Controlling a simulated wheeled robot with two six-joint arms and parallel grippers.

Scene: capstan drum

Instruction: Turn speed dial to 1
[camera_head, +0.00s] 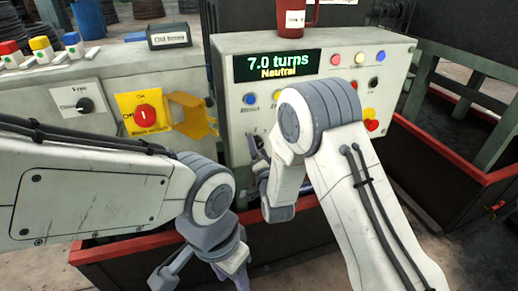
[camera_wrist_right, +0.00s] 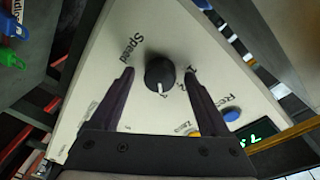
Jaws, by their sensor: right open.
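The speed dial (camera_wrist_right: 160,72) is a round black knob with a white mark, on a pale panel beside the word "Speed". In the right wrist view its mark points down, toward my gripper's base. My left gripper (camera_head: 205,272) hangs low, fingers apart and empty.
The console display (camera_head: 277,65) reads "7.0 turns" and "Neutral". A red mug (camera_head: 296,14) stands on top. Colored buttons (camera_head: 250,99) and a red knob (camera_head: 371,125) are nearby. A yellow main switch plate (camera_head: 143,113) is left. A red-edged barrier (camera_head: 470,185) lies right.

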